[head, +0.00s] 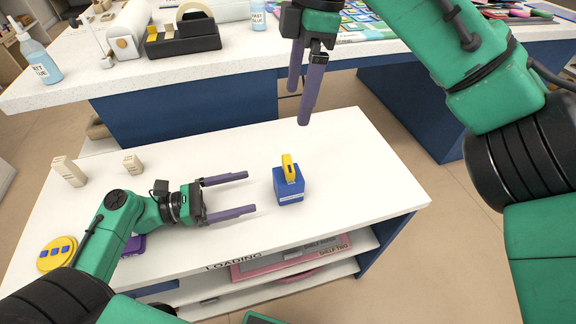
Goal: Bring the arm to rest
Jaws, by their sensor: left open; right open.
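My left gripper (230,196) is open and empty, low over the white loading table (340,140), with its purple fingers pointing right. A blue block with a yellow top piece (288,187) stands on the table to the right of those fingers, apart from them. My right gripper (303,95) is open and empty, pointing down above the far side of the table. My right arm comes in from the right edge of the picture.
Two beige blocks (69,171) (133,164) stand at the table's left. A yellow disc with blue squares (57,253) lies near my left arm, and a purple item (134,245) is partly hidden behind it. A back counter (240,45) holds bottles, a tape dispenser and coloured sheets.

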